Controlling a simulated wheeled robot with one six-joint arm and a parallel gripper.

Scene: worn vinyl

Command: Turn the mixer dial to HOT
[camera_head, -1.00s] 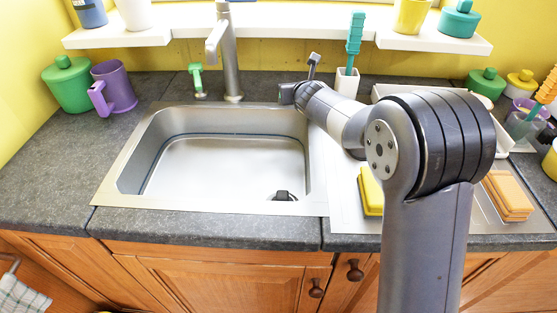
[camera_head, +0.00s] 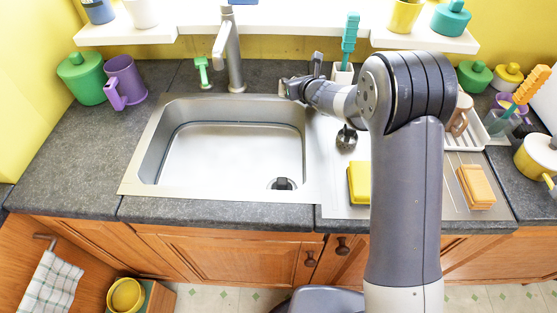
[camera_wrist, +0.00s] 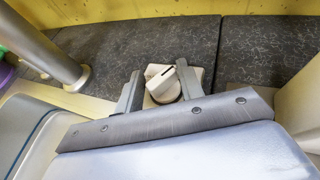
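The mixer dial (camera_wrist: 165,90) is a cream round knob with a raised grip bar and a dark mark line, on a pale square plate. In the wrist view it lies between the two fingers of my gripper (camera_wrist: 159,70), which is open; I cannot tell whether either finger touches the dial. No HOT marking is legible. In the head view my gripper (camera_head: 286,88) is at the back right corner of the sink, right of the faucet (camera_head: 229,50), and the dial is hidden there.
The sink basin (camera_head: 230,150) is empty. A green dispenser (camera_head: 202,72) stands left of the faucet. A holder (camera_head: 342,73) with a teal brush is close behind my wrist. A yellow sponge (camera_head: 358,184) lies on the drainboard. A white shelf (camera_head: 300,38) overhangs the back.

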